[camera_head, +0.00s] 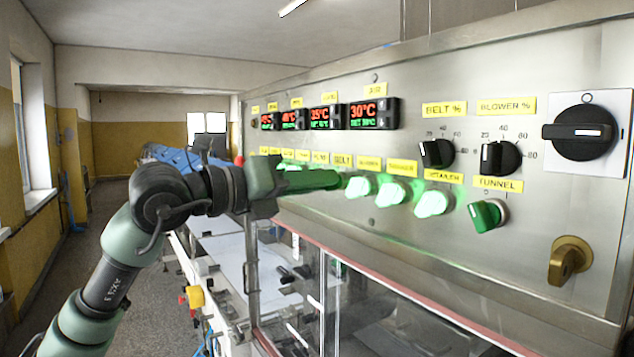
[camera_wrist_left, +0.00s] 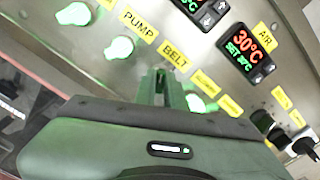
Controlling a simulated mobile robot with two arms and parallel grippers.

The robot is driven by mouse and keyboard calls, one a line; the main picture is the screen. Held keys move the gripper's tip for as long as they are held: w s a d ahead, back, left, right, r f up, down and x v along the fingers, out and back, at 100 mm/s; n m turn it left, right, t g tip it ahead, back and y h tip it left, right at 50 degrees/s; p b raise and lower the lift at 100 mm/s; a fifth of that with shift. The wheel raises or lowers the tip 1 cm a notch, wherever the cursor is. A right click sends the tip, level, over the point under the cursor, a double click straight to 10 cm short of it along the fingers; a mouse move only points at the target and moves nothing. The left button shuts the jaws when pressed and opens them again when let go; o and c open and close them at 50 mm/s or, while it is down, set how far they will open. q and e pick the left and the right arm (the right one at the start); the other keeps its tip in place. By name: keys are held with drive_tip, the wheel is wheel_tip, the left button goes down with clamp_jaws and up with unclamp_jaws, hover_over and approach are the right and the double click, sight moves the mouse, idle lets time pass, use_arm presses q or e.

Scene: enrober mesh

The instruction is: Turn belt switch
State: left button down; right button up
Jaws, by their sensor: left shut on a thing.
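The control panel (camera_head: 540,200) is brushed metal with a row of switches under yellow labels. The yellow BELT label (camera_head: 342,160) is just above my left gripper's tip; the label also shows in the wrist view (camera_wrist_left: 174,55). My left gripper (camera_head: 335,179) reaches to the panel directly below that label. In the wrist view its fingers (camera_wrist_left: 162,86) are shut on the belt switch, which they hide. The switch's angle and any light in it cannot be seen. My right gripper is not in view.
Lit green switches (camera_head: 390,193) stand close to the right of my gripper. A green TUNNEL switch (camera_head: 487,215), two black dials (camera_head: 500,157), a large black rotary switch (camera_head: 583,132) and a brass handle (camera_head: 568,260) are farther right. Temperature displays (camera_head: 363,113) sit above.

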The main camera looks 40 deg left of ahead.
use_arm(q)
drive_tip(key=shift+a+r, duration=0.15)
drive_tip(key=shift+r, duration=0.2)
drive_tip(key=c, duration=1.5)
unclamp_jaws()
drive_tip(key=shift+c, duration=0.2)
drive_tip(key=shift+o, duration=0.3)
drive_tip(key=shift+f, duration=0.15)
drive_tip(key=shift+f, duration=0.1)
drive_tip(key=b+v, duration=0.5)
drive_tip(key=v, duration=0.2)
drive_tip(key=shift+s, duration=0.35)
drive_tip(key=shift+a, duration=0.1)
